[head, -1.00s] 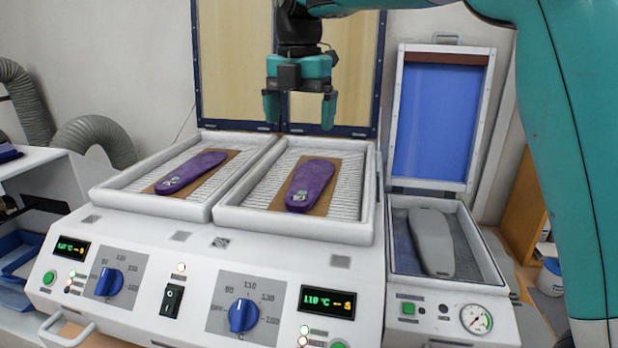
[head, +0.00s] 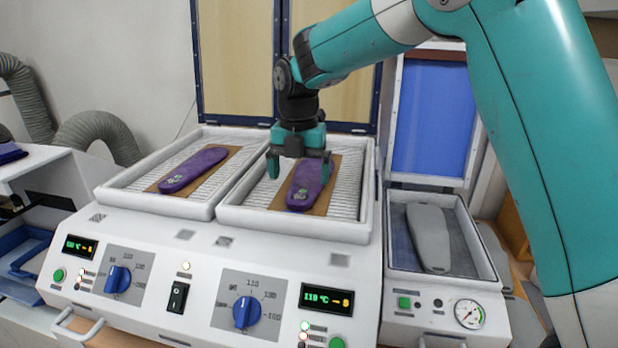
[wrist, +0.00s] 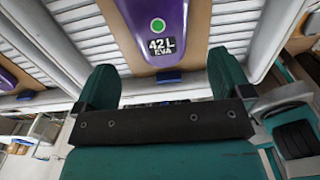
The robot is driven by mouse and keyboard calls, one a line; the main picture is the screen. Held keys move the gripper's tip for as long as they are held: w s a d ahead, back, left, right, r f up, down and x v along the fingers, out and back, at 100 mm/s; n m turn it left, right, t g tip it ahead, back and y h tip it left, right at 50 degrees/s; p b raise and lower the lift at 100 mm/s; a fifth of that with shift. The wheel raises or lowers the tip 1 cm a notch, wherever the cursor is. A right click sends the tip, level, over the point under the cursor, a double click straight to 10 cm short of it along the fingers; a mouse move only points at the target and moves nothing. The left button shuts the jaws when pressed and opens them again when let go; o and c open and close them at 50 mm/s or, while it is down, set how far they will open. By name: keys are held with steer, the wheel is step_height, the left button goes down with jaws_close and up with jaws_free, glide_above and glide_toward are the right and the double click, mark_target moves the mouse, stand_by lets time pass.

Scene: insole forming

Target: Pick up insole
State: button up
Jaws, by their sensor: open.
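A purple insole (head: 306,188) lies on a brown board (head: 328,192) in the right heating tray (head: 296,226). A second purple insole (head: 190,171) lies on a board in the left tray (head: 160,203). My gripper (head: 298,170) points down over the right insole, open and empty, with one finger to each side of it in the head view. In the wrist view, the insole (wrist: 165,30) carries a green dot and a "42 L EVA" label and sits ahead of and between the open fingers (wrist: 163,88). The gap between fingertips and insole is hard to judge.
A press at the right holds a grey foot form (head: 430,238) under a raised blue lid (head: 432,118). Raised wooden lids (head: 238,60) stand behind the trays. The tray rims stand up around the insoles. The control panel (head: 205,285) is in front.

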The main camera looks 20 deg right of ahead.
mark_target(300, 195)
steer(key=shift+d+f+p, duration=0.1)
steer(key=shift+f+p, duration=0.95)
steer(key=shift+f, duration=1.3)
steer(key=c, duration=1)
steer(key=shift+c, duration=0.2)
steer(key=shift+r, duration=0.2)
step_height(300, 195, up, 20)
steer(key=b, duration=0.3)
steer(key=shift+f+b, duration=0.15)
steer(key=shift+b, duration=0.2)
